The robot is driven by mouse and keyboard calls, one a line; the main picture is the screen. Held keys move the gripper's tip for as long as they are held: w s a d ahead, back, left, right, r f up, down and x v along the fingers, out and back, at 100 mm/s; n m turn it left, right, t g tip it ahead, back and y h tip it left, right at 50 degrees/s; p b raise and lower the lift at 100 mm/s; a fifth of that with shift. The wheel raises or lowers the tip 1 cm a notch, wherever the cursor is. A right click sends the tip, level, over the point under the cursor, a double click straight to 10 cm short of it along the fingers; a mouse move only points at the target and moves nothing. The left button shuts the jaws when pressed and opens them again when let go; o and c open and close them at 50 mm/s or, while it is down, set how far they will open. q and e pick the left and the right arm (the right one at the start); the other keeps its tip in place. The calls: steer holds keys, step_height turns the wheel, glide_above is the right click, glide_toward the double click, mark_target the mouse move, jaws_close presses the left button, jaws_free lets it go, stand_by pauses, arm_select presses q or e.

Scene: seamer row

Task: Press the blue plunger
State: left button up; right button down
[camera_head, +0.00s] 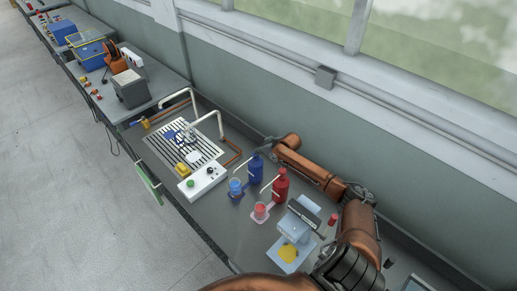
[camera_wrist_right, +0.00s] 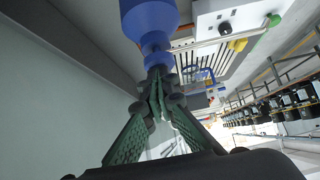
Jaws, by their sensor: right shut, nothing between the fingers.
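The blue bottle (camera_head: 256,172) stands on the counter in the middle of the head view, with a pale spout beside its top. In the right wrist view it fills the top, a wide blue body (camera_wrist_right: 148,15) narrowing to the blue plunger (camera_wrist_right: 155,55). My right gripper (camera_head: 268,142) is at the bottle's top in the head view, small and partly hidden. In the wrist view the right gripper (camera_wrist_right: 157,82) is shut and empty, its fingertips at the plunger's end. I cannot tell whether they touch it. My left gripper is not in view.
A red bottle (camera_head: 280,186) stands close to the right. A blue cup (camera_head: 235,186) and a red cup (camera_head: 260,211) are in front. A white control box (camera_head: 203,182) and a slotted drain (camera_head: 172,143) lie left. The wall runs close behind my arm.

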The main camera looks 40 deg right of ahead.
steer(key=shift+s+a+f, duration=0.1)
steer(key=shift+s+f, duration=0.05)
steer(key=shift+f, duration=0.05)
step_height(320, 180, up, 5)
steer(key=p, duration=0.4)
steer(key=shift+p, duration=0.35)
steer(key=b+v, duration=0.2)
steer(key=v, duration=0.7)
steer(key=shift+s+b, duration=0.2)
steer(key=shift+b, duration=0.15)
steer(key=shift+r, duration=0.1)
